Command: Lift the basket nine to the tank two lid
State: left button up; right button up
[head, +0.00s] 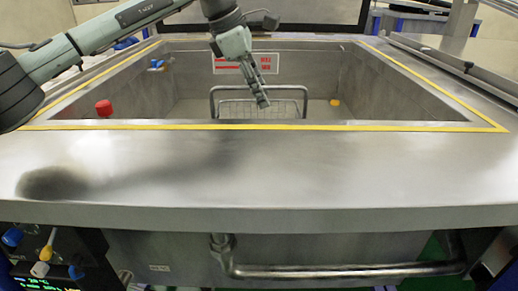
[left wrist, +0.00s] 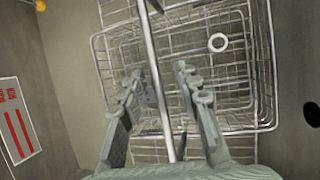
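The wire basket (head: 258,108) sits down in the open steel tank, with a raised tubular handle (head: 228,89). In the left wrist view the basket's wire mesh (left wrist: 230,115) fills the middle, and the handle bar (left wrist: 151,60) runs between my fingers. My left gripper (head: 264,102) reaches down into the tank over the basket. Its two fingers (left wrist: 160,85) are apart, one on each side of the bar, and do not visibly grip it. My right gripper is out of view. I cannot clearly identify the tank two lid.
The tank has a yellow-edged rim (head: 250,126) and a wide bare steel front ledge (head: 300,170). A red knob (head: 104,108) and a blue fitting (head: 156,64) are at the left wall. A small orange piece (head: 335,102) is at the right. A red-and-white sign (head: 245,64) is on the back wall.

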pick_arm(q)
jog(key=shift+c, duration=0.3)
grip_shut()
jog(key=shift+r, duration=0.15)
